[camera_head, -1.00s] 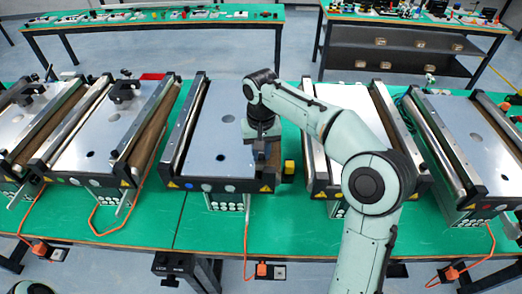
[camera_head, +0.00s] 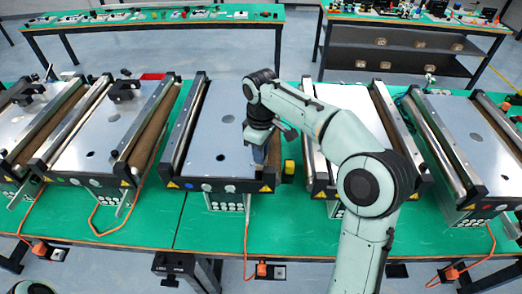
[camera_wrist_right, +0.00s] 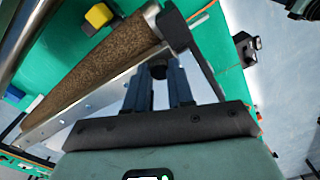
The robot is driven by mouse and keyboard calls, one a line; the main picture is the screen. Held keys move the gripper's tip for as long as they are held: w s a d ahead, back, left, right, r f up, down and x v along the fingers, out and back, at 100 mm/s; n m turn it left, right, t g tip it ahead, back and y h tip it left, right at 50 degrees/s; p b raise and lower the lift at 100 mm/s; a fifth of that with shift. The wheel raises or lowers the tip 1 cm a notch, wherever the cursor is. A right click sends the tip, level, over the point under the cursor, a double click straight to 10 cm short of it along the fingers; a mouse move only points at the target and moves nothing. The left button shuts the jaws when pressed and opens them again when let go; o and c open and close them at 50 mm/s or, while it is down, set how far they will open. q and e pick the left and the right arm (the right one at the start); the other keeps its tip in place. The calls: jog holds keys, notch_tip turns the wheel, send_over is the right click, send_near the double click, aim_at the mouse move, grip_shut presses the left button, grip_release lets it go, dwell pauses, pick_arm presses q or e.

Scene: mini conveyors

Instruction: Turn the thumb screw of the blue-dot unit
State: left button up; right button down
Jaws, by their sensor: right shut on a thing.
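The blue-dot unit (camera_head: 217,127) is the mini conveyor left of the centre in the head view. It has a flat grey plate, and a blue dot (camera_head: 189,186) marks the left of its front face. My right gripper (camera_head: 260,155) is at the front right corner of this unit. In the right wrist view, my right gripper (camera_wrist_right: 160,88) has its two dark blue fingers shut on a black thumb screw (camera_wrist_right: 158,68) beside the end of the brown roller (camera_wrist_right: 95,72). The fingers partly hide the screw. My left gripper does not show.
A yellow block (camera_head: 289,167) stands on the green table just right of the unit. Another conveyor (camera_head: 338,105) is close on the right, partly behind my right arm. A further conveyor (camera_head: 108,130) stands to the left. An orange cable (camera_head: 246,235) hangs in front.

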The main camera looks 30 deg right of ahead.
jog(key=n, duration=0.4)
jog(key=shift+n, duration=0.3)
jog(key=n, duration=0.3)
jog(key=shift+n, duration=0.4)
jog(key=n, duration=0.8)
jog(key=shift+n, duration=0.4)
jog(key=c, duration=1)
grip_release()
jog(key=shift+r, duration=0.1)
notch_tip(320, 180, up, 13)
jog(key=shift+r, duration=0.15)
